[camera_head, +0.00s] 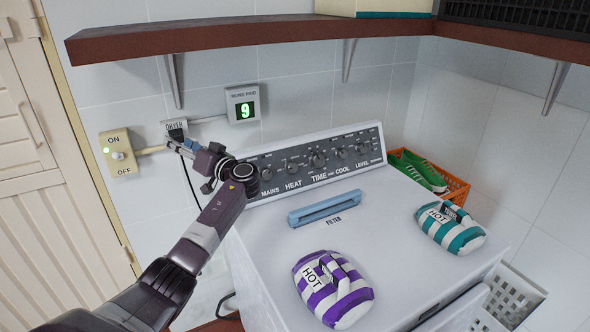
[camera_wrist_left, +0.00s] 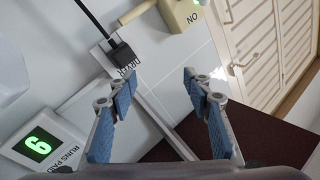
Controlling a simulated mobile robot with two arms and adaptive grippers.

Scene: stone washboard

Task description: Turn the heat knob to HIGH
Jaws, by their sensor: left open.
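The heat knob (camera_head: 292,168) is a dark round knob above the word HEAT on the dryer's black control panel (camera_head: 377,158). Its pointer is too small to read. Knobs marked MAINS (camera_head: 266,174) and TIME (camera_head: 318,159) flank it. My left gripper (camera_head: 181,143) is up at the wall by the DRYER socket, left of the panel and apart from the heat knob. In the left wrist view its two blue-padded fingers (camera_wrist_left: 160,80) are spread with nothing between them. The panel is not in that view. My right gripper is not in view.
A brown shelf (camera_head: 250,38) overhangs the panel. A blue filter handle (camera_head: 327,211) and two striped HOT bags (camera_head: 333,287) (camera_head: 450,228) are on the dryer top.

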